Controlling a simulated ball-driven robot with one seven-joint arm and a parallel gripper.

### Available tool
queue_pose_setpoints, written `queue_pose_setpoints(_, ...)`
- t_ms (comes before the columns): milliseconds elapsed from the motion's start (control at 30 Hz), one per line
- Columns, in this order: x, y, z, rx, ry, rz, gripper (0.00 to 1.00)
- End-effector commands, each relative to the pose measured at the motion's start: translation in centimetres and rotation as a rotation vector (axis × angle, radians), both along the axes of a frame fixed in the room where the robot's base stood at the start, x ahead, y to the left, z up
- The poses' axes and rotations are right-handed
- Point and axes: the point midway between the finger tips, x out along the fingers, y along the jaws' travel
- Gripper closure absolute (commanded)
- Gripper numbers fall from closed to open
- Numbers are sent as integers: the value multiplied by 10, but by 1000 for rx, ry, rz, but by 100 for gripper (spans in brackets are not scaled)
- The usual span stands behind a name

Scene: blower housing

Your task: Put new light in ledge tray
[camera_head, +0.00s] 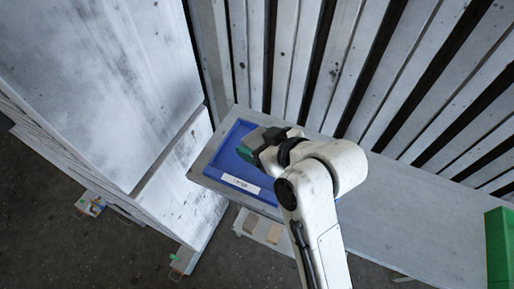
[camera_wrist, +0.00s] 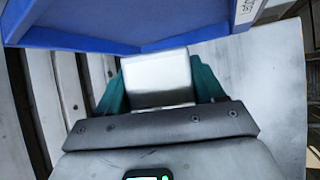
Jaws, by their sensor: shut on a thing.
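The blue ledge tray (camera_head: 222,163) lies on the grey ledge, with a white label on its front edge. In the wrist view, the tray's blue wall (camera_wrist: 90,42) spans the top of the picture. My gripper (camera_head: 247,153) is over the tray in the head view. Its green fingers are shut on a silvery, box-shaped thing, seen as the new light (camera_wrist: 158,80) in the wrist view. The light appears close to the tray's wall, but I cannot tell whether they touch. In the head view my wrist hides most of the light and the tray's right part.
The grey ledge (camera_head: 410,220) runs right from the tray, bare up to a green box (camera_head: 500,248) at the right edge. A slatted wall (camera_head: 290,50) rises behind. A large pale panel (camera_head: 100,80) stands at left. Small items lie lower down near the floor.

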Motion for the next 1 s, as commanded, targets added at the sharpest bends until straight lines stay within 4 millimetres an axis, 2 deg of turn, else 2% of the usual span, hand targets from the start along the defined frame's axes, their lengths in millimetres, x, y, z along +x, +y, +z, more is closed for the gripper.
queue_pose_setpoints(133, 7, 3, -11, -1, 2, 1, 70)
queue_pose_setpoints(333, 5, 3, -35, -1, 0, 1, 70)
queue_pose_setpoints(767, 6, 3, -42, 0, -1, -1, 70)
queue_pose_setpoints(800, 6, 3, -41, 0, -2, 0, 28)
queue_pose_setpoints(1000, 6, 3, -41, 0, -2, 0, 9)
